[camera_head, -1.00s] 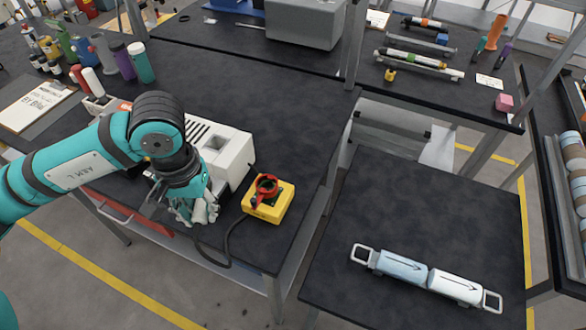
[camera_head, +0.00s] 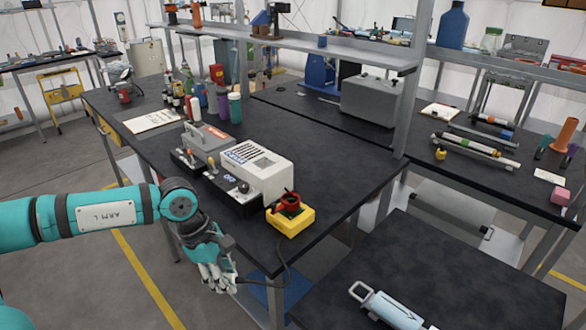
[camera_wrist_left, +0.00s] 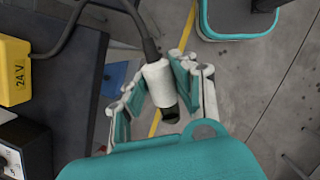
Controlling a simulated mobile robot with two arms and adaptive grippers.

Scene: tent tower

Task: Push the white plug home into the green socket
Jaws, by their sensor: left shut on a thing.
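My left gripper (camera_head: 220,280) hangs beside the front edge of the black bench, over the floor. In the left wrist view the left gripper (camera_wrist_left: 162,78) is shut on the white plug (camera_wrist_left: 156,73). The plug has a dark end towards my palm, and a black cable leaves its other end. In the head view the fingers mostly hide the plug. The cable (camera_head: 285,272) runs to a yellow box (camera_head: 290,221) with a red knob. I cannot make out the green socket in either view. My right gripper is not in view.
A white-and-grey machine (camera_head: 264,172) stands behind the yellow box. Bottles and a clipboard (camera_head: 151,121) stand farther back on the bench (camera_head: 330,190). A lower black table (camera_head: 450,265) at the right holds a pale blue-and-white handled part (camera_head: 392,310). Open floor lies left.

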